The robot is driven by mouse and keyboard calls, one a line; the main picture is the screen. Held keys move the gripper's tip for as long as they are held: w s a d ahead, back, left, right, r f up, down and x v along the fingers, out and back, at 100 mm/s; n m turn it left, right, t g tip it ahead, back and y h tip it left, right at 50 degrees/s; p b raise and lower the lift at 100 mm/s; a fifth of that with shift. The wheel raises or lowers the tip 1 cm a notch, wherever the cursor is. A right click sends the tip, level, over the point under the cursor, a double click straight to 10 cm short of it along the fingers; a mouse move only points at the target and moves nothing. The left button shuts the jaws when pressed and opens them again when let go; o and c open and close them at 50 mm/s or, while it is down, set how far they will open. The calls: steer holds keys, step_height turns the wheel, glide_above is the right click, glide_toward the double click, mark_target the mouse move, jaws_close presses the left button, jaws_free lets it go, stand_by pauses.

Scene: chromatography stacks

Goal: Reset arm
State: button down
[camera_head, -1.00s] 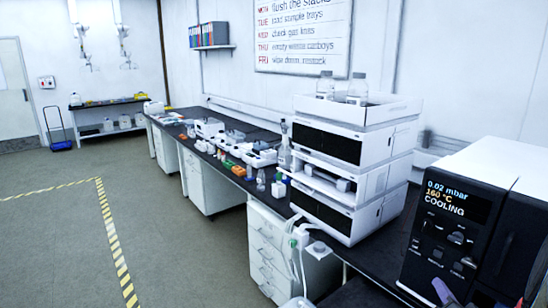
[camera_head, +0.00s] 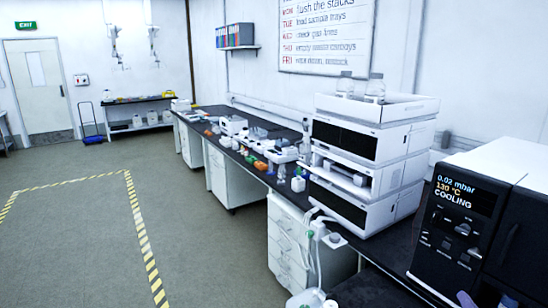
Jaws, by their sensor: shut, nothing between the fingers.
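Neither my arm nor my gripper shows in the head view. The chromatography stack (camera_head: 365,145) stands on the dark bench, white with black front panels. Two clear bottles (camera_head: 374,88) stand in the tray on top of it. At the right, a black and white oven-like unit (camera_head: 460,215) has a display reading 0.02 mbar, 130 °C, COOLING.
The long bench (camera_head: 252,178) carries several small instruments and bottles. A white container with tubing (camera_head: 308,299) stands low in front. Open floor (camera_head: 80,235) with yellow-black tape lies left. A hand trolley (camera_head: 92,125) stands by the far door (camera_head: 40,90).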

steer(key=s+f+n+g, duration=0.1)
steer(key=s+f+g, duration=0.8)
steer(key=s+g, duration=0.1)
steer(key=s+a+r+n+y, duration=0.1)
steer(key=a+r+n, duration=0.2)
steer(key=a, duration=0.9)
steer(key=s+a+r+n+y, duration=0.2)
steer(key=a+r+n, duration=0.1)
steer(key=a+r, duration=0.7)
steer(key=s+a+r+n+y, duration=0.1)
steer(key=a+r, duration=0.5)
steer(key=a, duration=1)
steer(key=shift+s+r+n+y, duration=0.4)
steer(key=shift+n+y, duration=0.1)
steer(key=shift+n, duration=0.7)
steer(key=shift+d, duration=0.15)
